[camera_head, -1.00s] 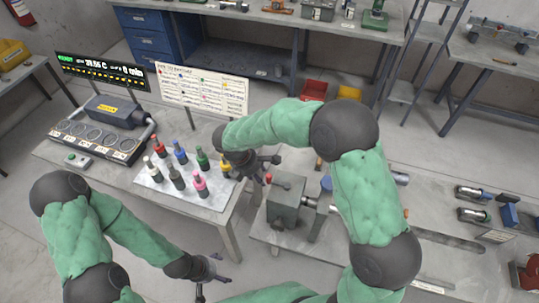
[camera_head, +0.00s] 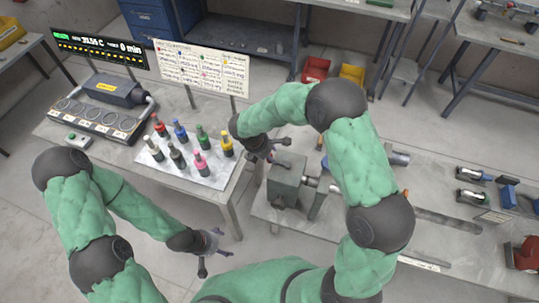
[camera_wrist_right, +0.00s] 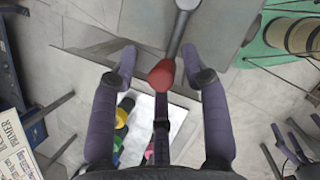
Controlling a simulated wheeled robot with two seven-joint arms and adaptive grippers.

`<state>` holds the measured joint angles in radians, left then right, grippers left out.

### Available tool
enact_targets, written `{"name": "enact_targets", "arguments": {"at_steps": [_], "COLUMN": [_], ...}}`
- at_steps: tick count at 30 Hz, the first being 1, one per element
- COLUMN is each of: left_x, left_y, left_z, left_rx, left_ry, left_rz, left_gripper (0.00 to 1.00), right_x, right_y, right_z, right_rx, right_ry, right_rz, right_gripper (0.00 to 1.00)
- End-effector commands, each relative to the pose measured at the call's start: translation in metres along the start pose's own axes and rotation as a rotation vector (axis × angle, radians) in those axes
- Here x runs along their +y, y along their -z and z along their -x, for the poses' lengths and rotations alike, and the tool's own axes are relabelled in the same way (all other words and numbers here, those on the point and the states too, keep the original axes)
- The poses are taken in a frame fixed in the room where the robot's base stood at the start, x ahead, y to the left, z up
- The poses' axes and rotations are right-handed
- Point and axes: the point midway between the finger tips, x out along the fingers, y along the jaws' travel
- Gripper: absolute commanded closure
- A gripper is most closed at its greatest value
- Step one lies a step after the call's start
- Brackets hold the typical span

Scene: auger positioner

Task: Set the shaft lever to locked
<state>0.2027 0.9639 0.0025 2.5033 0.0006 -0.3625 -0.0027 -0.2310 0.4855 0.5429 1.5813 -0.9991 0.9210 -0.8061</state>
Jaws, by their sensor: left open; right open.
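The shaft lever shows in the right wrist view as a grey rod with a red knob (camera_wrist_right: 162,75). The knob lies between the spread fingers of my right gripper (camera_wrist_right: 159,70), with visible gaps on both sides. In the head view, my right gripper (camera_head: 268,148) is open beside the grey housing (camera_head: 286,176) on the right bench. The lever is largely hidden there by the gripper. My left gripper (camera_head: 213,243) is open and empty, low in front of the bottle table and away from the lever.
Several coloured bottles stand on a white sheet (camera_head: 212,180) on the left table. A heater unit (camera_head: 104,92) and a sign board (camera_head: 200,70) are behind them. The right bench (camera_head: 375,196) carries the housing's shaft and several parts. Floor shows between the two tables.

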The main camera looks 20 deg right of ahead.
Motion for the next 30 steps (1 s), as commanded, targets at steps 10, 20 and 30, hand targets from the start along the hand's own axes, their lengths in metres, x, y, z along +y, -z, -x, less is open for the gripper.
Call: {"name": "enact_targets", "arguments": {"at_steps": [10, 20, 30], "left_x": [0.0, 0.0, -0.0001], "left_y": [0.0001, 0.0001, 0.0001], "left_z": [0.0, 0.0, -0.0002], "left_rx": [0.0, 0.0, 0.0], "left_ry": [0.0, 0.0, 0.0], "left_rz": [0.0, 0.0, 0.0], "left_gripper": [0.19, 0.19, 0.19], "right_x": [-0.0001, -0.0012, -0.0044], "right_y": [0.0001, -0.0006, 0.0003], "right_z": [-0.0033, -0.0035, -0.0035], "right_rx": [0.001, -0.002, -0.003], "right_ry": [0.0, 0.003, -0.004], "right_rz": [0.0, 0.001, 0.03], "right_gripper": [0.57, 1.0, 1.0]}}
